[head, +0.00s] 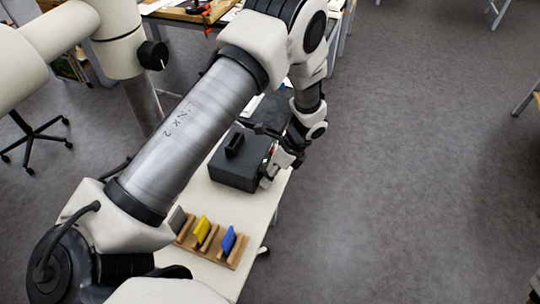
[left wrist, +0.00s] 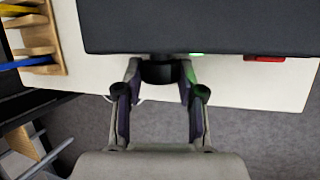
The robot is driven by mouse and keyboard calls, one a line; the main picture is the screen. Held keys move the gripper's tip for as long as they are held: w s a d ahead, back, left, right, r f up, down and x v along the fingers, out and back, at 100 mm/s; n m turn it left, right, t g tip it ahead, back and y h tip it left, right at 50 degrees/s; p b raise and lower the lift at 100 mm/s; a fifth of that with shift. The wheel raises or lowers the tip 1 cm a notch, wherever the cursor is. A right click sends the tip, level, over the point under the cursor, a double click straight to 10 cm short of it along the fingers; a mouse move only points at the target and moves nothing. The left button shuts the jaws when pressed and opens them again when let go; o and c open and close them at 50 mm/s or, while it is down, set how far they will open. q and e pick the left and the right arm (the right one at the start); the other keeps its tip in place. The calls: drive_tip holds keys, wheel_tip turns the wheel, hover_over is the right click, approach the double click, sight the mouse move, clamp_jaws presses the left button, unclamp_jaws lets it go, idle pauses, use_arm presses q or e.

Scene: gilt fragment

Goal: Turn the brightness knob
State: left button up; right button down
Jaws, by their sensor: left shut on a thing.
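The brightness knob (left wrist: 160,73) is a short black cylinder on the side of a dark grey box (left wrist: 200,28). The box also shows in the head view (head: 233,172), on a white table, with a black handle on its top. My left gripper (head: 272,170) is at the right side of the box. In the left wrist view the left gripper (left wrist: 160,76) has one finger on each side of the knob and is shut on it. In the head view my gripper hides the knob. My right gripper is not in view.
A red part (left wrist: 263,59) sits at the box's edge, right of the knob. A green glow lies by the right finger. A wooden rack (head: 212,245) with yellow and blue pieces stands on the white table (head: 258,213). Open floor lies to the right.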

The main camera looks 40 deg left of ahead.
use_arm(q)
drive_tip(key=shift+g, duration=0.5)
drive_tip(key=o, duration=1.1)
drive_tip(key=shift+w, duration=0.1)
drive_tip(key=shift+o, duration=0.2)
drive_tip(key=v, duration=1.2)
drive_tip(key=shift+w+a, duration=0.1)
